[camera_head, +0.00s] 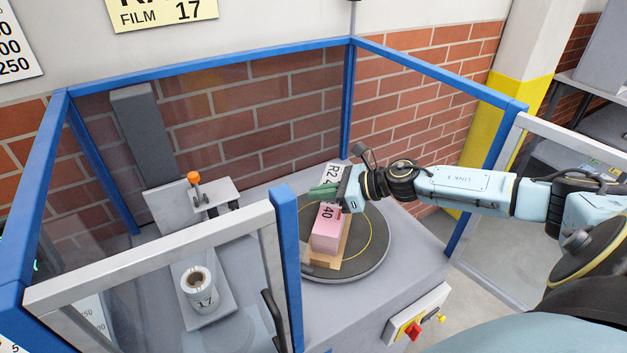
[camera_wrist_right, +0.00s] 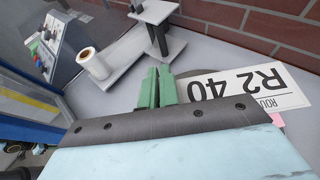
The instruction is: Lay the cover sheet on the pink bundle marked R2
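The pink bundle (camera_head: 325,243) lies on a wooden board (camera_head: 345,250) on the dark round turntable (camera_head: 374,252). Black figures ending in 40 show on its top. A white cover sheet (camera_head: 334,171) lettered R2 juts out beyond my right gripper (camera_head: 325,191), above the bundle's far end. In the right wrist view the sheet (camera_wrist_right: 262,85) reads R2 40, with a bit of pink below it. The green fingers (camera_wrist_right: 157,88) are close together at the sheet's end and appear shut on it; the contact itself is hidden.
A blue-framed clear guard (camera_head: 290,255) surrounds the grey table. A white roll (camera_head: 198,287) stands on a plate at left, near a bracket with an orange knob (camera_head: 194,177).

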